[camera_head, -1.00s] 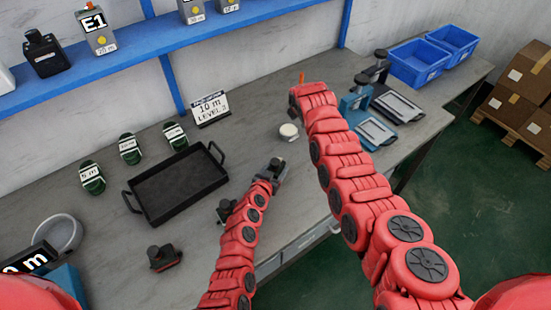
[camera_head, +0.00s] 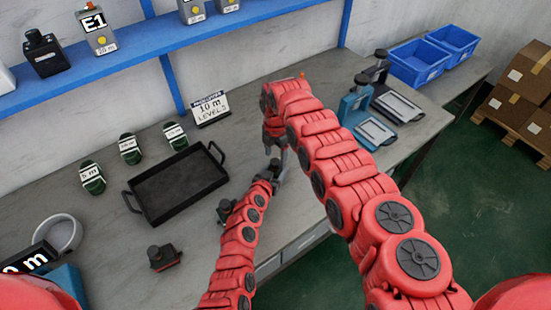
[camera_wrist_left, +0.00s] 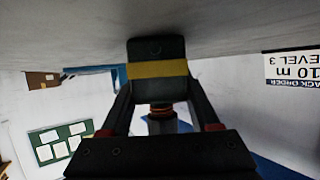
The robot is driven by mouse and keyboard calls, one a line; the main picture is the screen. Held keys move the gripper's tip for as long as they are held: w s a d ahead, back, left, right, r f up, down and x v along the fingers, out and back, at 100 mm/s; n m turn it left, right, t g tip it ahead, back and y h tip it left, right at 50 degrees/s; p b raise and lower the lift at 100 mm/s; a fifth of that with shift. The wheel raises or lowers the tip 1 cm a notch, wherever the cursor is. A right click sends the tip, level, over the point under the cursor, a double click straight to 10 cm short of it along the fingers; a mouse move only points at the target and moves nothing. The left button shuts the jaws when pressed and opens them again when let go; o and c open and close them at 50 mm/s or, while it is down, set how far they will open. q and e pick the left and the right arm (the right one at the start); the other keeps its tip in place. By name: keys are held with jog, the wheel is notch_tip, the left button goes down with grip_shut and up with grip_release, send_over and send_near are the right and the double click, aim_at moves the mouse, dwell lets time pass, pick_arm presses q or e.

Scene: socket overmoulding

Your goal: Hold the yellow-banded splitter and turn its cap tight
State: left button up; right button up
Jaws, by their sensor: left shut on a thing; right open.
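The yellow-banded splitter (camera_wrist_left: 157,50) is a dark block with a yellow band in the left wrist view. My left gripper (camera_wrist_left: 158,88) is shut on it, one finger on each side. An orange ring and a grey neck show at the splitter's end towards the gripper. In the head view my left gripper (camera_head: 270,172) is low over the middle of the bench, and the splitter is mostly hidden there. My right gripper (camera_head: 276,148) points down just above and beside my left gripper; it is open. I cannot clearly make out a cap.
A black tray (camera_head: 133,209) lies left of the grippers. Several green labelled parts (camera_head: 130,148) and a 10 m sign (camera_head: 210,108) stand behind. Teal fixtures (camera_head: 355,115) and blue bins (camera_head: 417,62) are to the right. A dark part (camera_head: 163,257) sits at the front left.

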aim_at(275, 164)
jog(key=shift+w+f, duration=0.15)
jog(key=shift+f, duration=0.95)
grip_shut()
